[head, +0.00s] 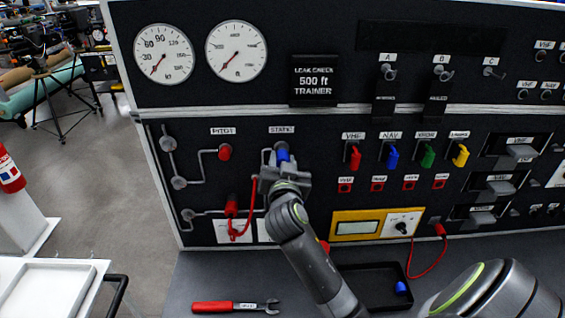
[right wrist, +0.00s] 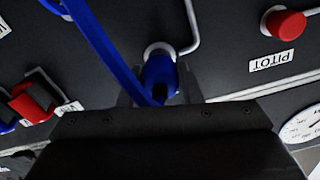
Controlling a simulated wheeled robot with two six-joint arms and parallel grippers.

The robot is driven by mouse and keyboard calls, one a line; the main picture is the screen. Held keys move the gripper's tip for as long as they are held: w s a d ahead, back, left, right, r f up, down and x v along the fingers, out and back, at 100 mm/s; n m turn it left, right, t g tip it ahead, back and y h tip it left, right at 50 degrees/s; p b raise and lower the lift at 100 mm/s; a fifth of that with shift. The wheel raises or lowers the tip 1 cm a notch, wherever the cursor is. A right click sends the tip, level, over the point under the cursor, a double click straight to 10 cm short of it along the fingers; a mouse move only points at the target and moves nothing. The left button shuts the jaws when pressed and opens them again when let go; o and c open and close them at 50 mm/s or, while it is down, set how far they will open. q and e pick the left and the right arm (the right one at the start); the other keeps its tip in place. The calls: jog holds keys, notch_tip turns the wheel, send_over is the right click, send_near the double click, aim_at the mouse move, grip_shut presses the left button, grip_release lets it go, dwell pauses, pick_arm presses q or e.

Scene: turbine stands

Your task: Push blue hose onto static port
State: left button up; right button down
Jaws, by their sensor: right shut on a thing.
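The static port (right wrist: 158,50) is a pale ring on the black panel, under the STATIC label in the head view. The blue hose end (right wrist: 160,72) is right in front of it and overlaps the ring; I cannot tell how far it is on. It also shows as a blue piece (head: 282,153) above the gripper in the head view. The blue hose (right wrist: 102,38) runs up and left in the right wrist view. My right gripper (head: 284,172) is shut on the hose end, its fingers partly hidden. My left gripper is not in view.
A red-capped PITOT port (head: 225,152) is left of the static port. A red hose (head: 252,205) hangs beside my gripper. Colored levers (head: 392,155) are to the right. Below, a wrench (head: 235,306) and a black tray (head: 375,290) with a blue cap (head: 402,288) lie on the bench.

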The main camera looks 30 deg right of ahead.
jog(key=shift+r, duration=0.4)
jog(key=c, duration=1.3)
grip_release()
jog(key=shift+w+d, duration=0.1)
jog(key=shift+w, duration=0.05)
jog(key=o, duration=0.4)
jog(key=shift+w+d+f, duration=0.25)
jog(key=shift+w+f, duration=0.1)
jog(key=shift+f, duration=0.05)
jog(key=shift+c, duration=0.2)
jog(key=shift+o, duration=0.7)
jog(key=shift+s+a, duration=0.15)
jog(key=shift+s, duration=0.05)
jog(key=shift+s+a, duration=0.3)
jog(key=shift+s, duration=0.15)
jog(key=v, duration=0.6)
